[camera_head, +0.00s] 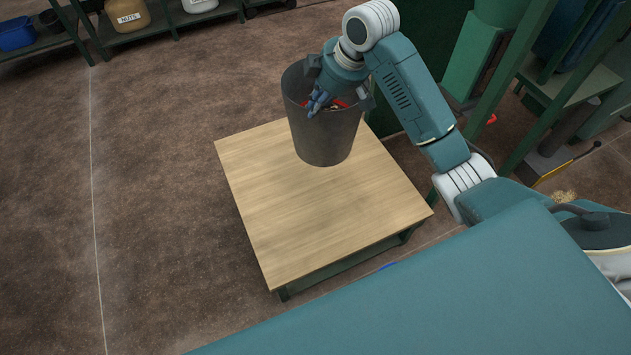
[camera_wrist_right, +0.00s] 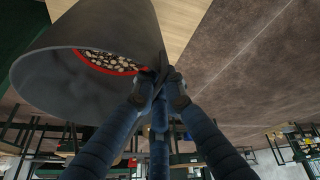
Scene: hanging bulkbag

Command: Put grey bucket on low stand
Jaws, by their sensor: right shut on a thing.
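The grey bucket (camera_head: 325,138) is over the far part of the low stand (camera_head: 315,215), which has a light wooden top and green legs. I cannot tell whether the bucket's base touches the top. My right gripper (camera_head: 318,103) is at the bucket's rim. In the right wrist view the fingers of the right gripper (camera_wrist_right: 162,85) are shut on the rim of the bucket (camera_wrist_right: 50,75). A red ring and small pale pieces show inside the bucket. My left gripper is not in view.
Shelves (camera_head: 165,28) with a tan jug (camera_head: 128,16) and a blue bin (camera_head: 15,34) stand at the back left. A green frame (camera_head: 545,85) stands close on the right. The floor (camera_head: 150,190) left of the stand is clear.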

